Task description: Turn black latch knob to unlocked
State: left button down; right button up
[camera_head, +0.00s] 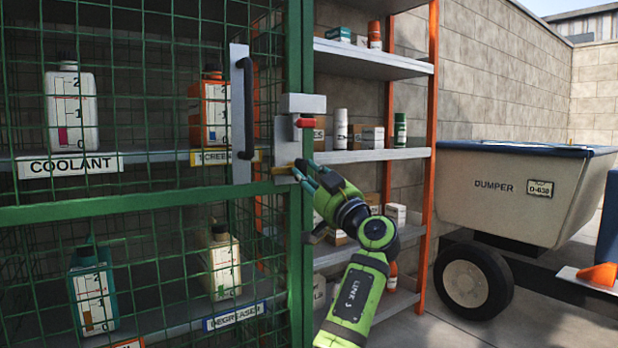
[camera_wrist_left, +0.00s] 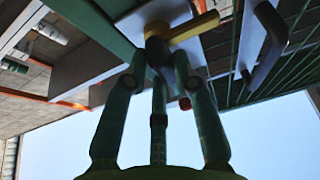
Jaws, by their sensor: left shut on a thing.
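A green mesh cage door (camera_head: 130,206) fills the left of the head view. On its grey latch plate (camera_head: 287,143) a yellow pointer bar (camera_head: 283,170) lies roughly level and points left, toward the door handle. My left gripper (camera_head: 306,171) is at the pointer's right end, its fingers reaching up from the lower right. In the left wrist view its fingers (camera_wrist_left: 158,62) close around the black latch knob (camera_wrist_left: 156,48), from which the yellow bar (camera_wrist_left: 195,28) sticks out to the right. The fingers largely hide the knob in the head view. My right gripper is not in view.
A dark vertical handle (camera_head: 245,108) stands left of the latch. A red piece (camera_head: 305,122) sits just above it. Right of the green post are grey shelves (camera_head: 373,62) with an orange upright (camera_head: 431,150). A dumper (camera_head: 515,190) stands farther right.

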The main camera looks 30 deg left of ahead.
pick_arm(q)
jog(key=shift+r, duration=0.1)
jog(key=c, duration=1)
grip_release()
jog(key=shift+d+f, duration=0.2)
jog(key=v, duration=1.1)
jog(key=shift+s+d, duration=0.25)
